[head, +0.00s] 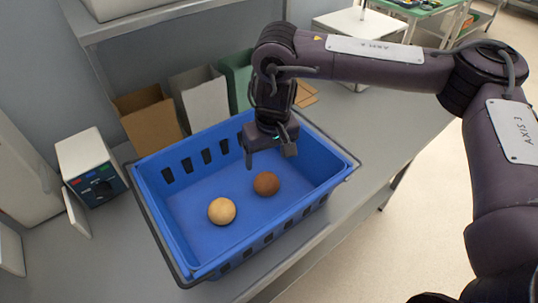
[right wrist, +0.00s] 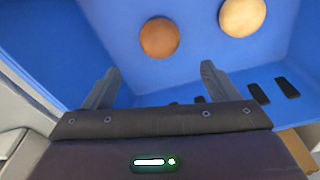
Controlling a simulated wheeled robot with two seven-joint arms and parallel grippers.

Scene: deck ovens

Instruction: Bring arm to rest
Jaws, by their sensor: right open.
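My right gripper (head: 270,156) hangs over the back part of the blue crate (head: 308,203), with its fingers pointing down. It is open and empty; in the right wrist view its two fingers (right wrist: 158,85) stand wide apart. A brown ball-like item (head: 267,184) lies on the crate floor just below and in front of the gripper, apart from it. A pale tan round item (head: 222,211) lies to its left and nearer. Both also show in the right wrist view, the brown one (right wrist: 160,38) and the tan one (right wrist: 242,16). My left gripper is not in view.
The crate stands on a grey bench (head: 372,138). Behind it are a brown carton (head: 150,121), a white bin (head: 203,99) and a green bin (head: 236,82). A control box (head: 92,165) stands at the left. The bench right of the crate is clear.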

